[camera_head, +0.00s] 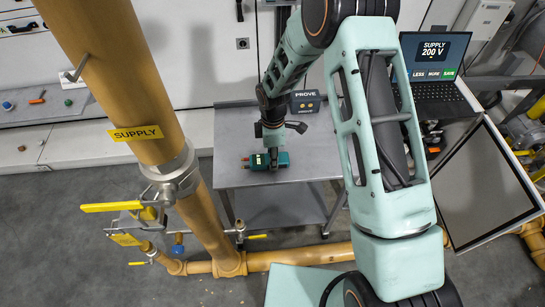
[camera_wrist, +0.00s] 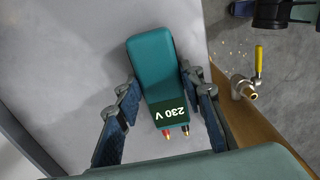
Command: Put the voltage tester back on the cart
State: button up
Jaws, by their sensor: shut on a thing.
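The voltage tester (camera_head: 258,162) is a teal box with red tips at its left end. In the wrist view the tester (camera_wrist: 160,70) shows a "230 V" display and a red and a dark probe tip. My gripper (camera_head: 271,158) points down and is shut on the tester, with one finger along each long side in the wrist view (camera_wrist: 162,88). The cart (camera_head: 232,178) is a grey metal table with a lower shelf. The tester is over the cart's top, at or just above it; I cannot tell if it touches. My fingers hide part of it.
A dark "PROVE" box (camera_head: 305,102) stands at the cart's back. A yellow-brown supply pipe (camera_head: 160,112) with yellow-handled valves (camera_head: 112,207) rises left of the cart. A laptop (camera_head: 435,65) sits to the right. Bare cart top shows in front of the tester.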

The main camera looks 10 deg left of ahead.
jog(key=shift+f, duration=0.3)
jog(key=shift+f, duration=0.25)
jog(key=o, duration=1.3)
jog(key=shift+r, duration=0.1)
jog(key=shift+o, duration=0.2)
jog(key=shift+r, duration=0.1)
notch_tip(320, 180, up, 12)
jog(key=shift+w+r, duration=0.1)
